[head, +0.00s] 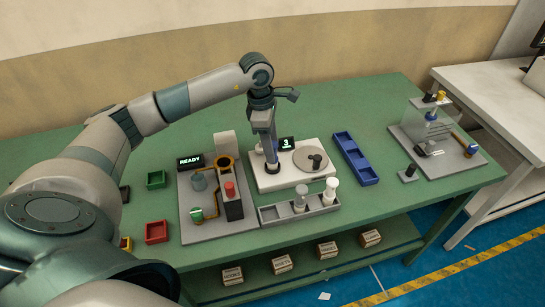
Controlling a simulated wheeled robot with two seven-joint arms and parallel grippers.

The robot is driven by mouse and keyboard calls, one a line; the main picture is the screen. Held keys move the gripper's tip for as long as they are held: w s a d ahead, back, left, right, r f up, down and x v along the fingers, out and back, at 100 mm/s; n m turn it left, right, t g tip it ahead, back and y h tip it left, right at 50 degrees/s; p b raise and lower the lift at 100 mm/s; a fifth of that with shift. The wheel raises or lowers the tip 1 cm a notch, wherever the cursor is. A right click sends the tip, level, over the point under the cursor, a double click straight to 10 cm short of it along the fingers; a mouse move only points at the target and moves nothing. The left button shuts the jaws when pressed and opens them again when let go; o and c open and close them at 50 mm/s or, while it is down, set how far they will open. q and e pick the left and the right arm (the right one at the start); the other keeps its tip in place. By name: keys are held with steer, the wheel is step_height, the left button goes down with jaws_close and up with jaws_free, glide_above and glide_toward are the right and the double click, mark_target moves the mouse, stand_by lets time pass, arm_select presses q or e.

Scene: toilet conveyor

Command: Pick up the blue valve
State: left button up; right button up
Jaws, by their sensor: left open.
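My left gripper (271,160) is open and points down over the left part of the white base plate (292,178) in the middle of the table. Dark blue shows right at the gripper, and the gripper hides most of it; I cannot tell its shape or whether the fingers touch it. Other blue parts sit on the grey station at the right: a blue-topped piece (472,149) at its right edge and a small blue piece (431,116) behind a clear panel. I cannot tell for sure which of these is the blue valve. My right gripper is not in view.
A grey station with a READY display (190,161) and a red-topped piece (230,188) stands left of the plate. A grey tray (269,213) with white bottles is in front. A blue tray (344,145), green bin (156,180) and red bin (156,232) sit around.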

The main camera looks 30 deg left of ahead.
arm_select(q)
steer(key=f, duration=0.1)
steer(key=f+p, duration=0.1)
steer(key=shift+s+d+f, duration=0.1)
steer(key=shift+d+f, duration=0.1)
steer(key=shift+f, duration=0.2)
steer(key=shift+f+p, duration=0.3)
steer(key=shift+f, duration=0.05)
jaws_close()
steer(key=shift+r, duration=0.1)
